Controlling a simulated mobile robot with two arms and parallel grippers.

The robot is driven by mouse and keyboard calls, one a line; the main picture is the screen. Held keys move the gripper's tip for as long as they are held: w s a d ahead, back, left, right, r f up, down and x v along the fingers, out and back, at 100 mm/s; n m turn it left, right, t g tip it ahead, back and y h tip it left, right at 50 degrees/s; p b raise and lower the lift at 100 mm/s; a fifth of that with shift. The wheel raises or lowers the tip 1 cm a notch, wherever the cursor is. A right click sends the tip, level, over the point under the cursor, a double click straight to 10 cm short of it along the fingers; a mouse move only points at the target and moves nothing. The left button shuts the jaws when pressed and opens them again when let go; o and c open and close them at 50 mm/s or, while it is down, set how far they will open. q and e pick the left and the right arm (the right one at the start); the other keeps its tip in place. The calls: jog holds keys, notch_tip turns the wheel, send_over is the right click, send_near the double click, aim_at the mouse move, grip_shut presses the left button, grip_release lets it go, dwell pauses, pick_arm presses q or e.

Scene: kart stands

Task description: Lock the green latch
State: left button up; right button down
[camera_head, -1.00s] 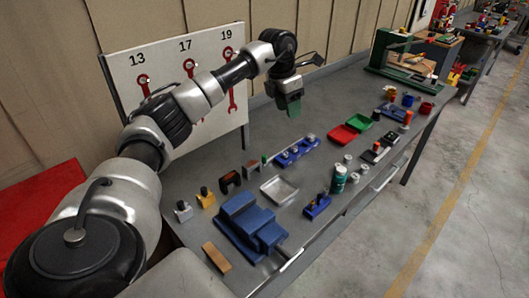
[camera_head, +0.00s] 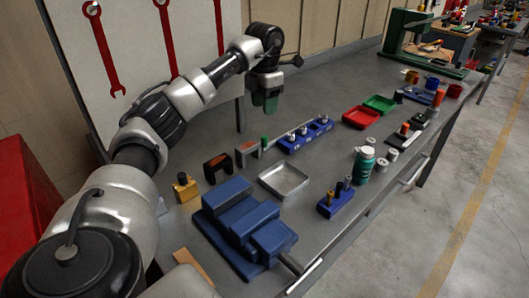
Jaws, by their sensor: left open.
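A small upright green piece (camera_head: 264,143) stands at the end of a grey bracket (camera_head: 247,152) on the grey workbench. It looks like the green latch's handle, but it is too small to tell its position. My left gripper (camera_head: 265,104), with green fingers pointing down, hangs above the bench, behind and above the green piece. It is apart from it and holds nothing that I can see. The gap between its fingers is hard to see from this side. My right gripper is out of view.
A black bracket (camera_head: 217,167) and a yellow block (camera_head: 185,187) stand left of the grey bracket. A blue rack (camera_head: 306,135) is to its right, a metal tray (camera_head: 284,181) and a blue vise (camera_head: 243,222) in front. A tool panel (camera_head: 130,50) stands behind my arm.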

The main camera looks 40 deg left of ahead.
aim_at(264, 136)
pick_arm(q)
jog(key=shift+s+d+f, duration=0.1)
jog(key=shift+s+f, duration=0.05)
jog(key=shift+f, duration=0.3)
notch_tip(264, 136, down, 10)
jog(key=shift+f, duration=0.15)
grip_shut()
